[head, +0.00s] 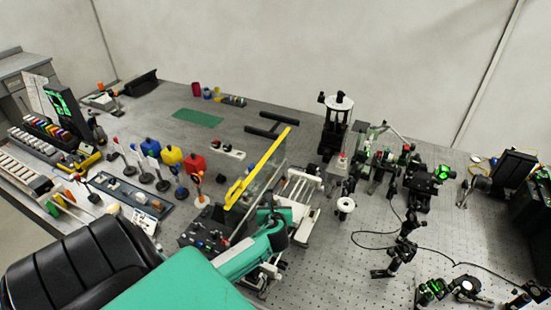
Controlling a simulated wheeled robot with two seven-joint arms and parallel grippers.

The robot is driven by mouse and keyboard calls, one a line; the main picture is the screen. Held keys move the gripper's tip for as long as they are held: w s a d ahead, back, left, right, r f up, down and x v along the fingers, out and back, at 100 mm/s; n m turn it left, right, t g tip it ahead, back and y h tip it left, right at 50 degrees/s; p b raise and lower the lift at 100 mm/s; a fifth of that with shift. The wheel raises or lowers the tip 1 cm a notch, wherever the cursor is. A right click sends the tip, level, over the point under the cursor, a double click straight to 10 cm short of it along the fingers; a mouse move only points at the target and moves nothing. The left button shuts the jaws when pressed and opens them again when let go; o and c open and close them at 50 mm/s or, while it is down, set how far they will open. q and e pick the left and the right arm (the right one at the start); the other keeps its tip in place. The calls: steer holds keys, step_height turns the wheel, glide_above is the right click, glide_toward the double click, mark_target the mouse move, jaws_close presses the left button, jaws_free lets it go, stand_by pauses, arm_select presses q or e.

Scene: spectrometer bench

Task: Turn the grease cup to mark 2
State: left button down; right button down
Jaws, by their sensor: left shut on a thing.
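My left arm comes in from the lower left, and its pale gripper (325,183) reaches over the middle of the bench. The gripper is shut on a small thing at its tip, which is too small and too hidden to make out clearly. A small pale part with a red top (343,155) stands just beyond the fingertips; I cannot tell whether it is the grease cup. No mark numbers can be read. My right gripper is not in view.
A clear panel with a yellow edge (262,165) stands close left of my left gripper. A white spool-like part (345,205) stands just right of it. Optical mounts (420,180) and cables crowd the right. A green mat (198,118) lies at the back left.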

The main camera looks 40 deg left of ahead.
arm_select(q)
steer(key=shift+s+a+r+m+t+h+p, duration=0.1)
steer(key=shift+m+t+h+p, duration=0.3)
steer(key=shift+m+t+h, duration=0.15)
steer(key=shift+a+r+m+t+h+p, duration=0.1)
steer(key=shift+m+t+h+p, duration=0.3)
steer(key=shift+m+h, duration=0.2)
steer(key=shift+f+m, duration=0.1)
steer(key=shift+m, duration=0.15)
steer(key=c, duration=1.3)
jaws_free()
steer(key=shift+c, duration=0.2)
steer(key=shift+s, duration=0.1)
steer(key=shift+s+d, duration=0.35)
steer(key=shift+s, duration=0.15)
steer(key=b+v, duration=0.3)
steer(key=v, duration=0.8)
steer(key=shift+a+b, duration=0.1)
steer(key=shift+b, duration=0.25)
steer(key=shift+v, duration=0.85)
steer(key=shift+a, duration=0.1)
